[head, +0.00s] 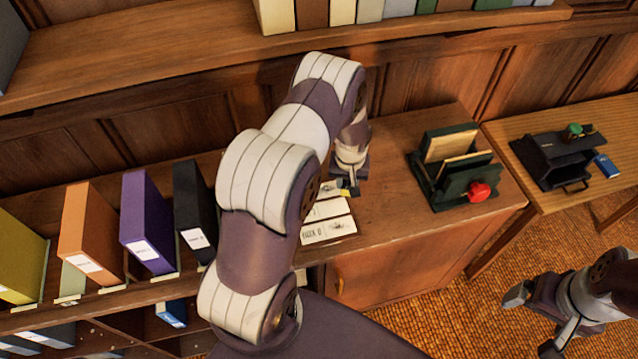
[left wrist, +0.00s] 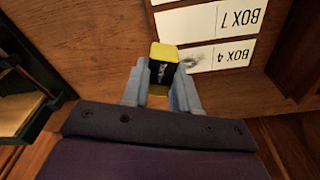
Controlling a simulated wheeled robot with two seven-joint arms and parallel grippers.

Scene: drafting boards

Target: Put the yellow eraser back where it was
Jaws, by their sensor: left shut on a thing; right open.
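The yellow eraser (left wrist: 163,52) has a black sleeve and sits between the fingers of my left gripper (left wrist: 160,92) in the left wrist view. My left gripper is shut on it. In the head view my left gripper (head: 348,182) is over the wooden cabinet top, at the white labelled cards, and only a bit of the yellow eraser (head: 346,191) shows. I cannot tell whether the eraser touches the surface. My right gripper (head: 532,322) is open and empty at the lower right, above the woven floor.
A dark green letter rack (head: 433,187) with a red object (head: 478,191) stands right of the cards. A black tray (head: 538,165) and a blue box (head: 607,165) are on the right table. Binders (head: 147,225) line the left. The cabinet top (head: 385,215) is clear between cards and rack.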

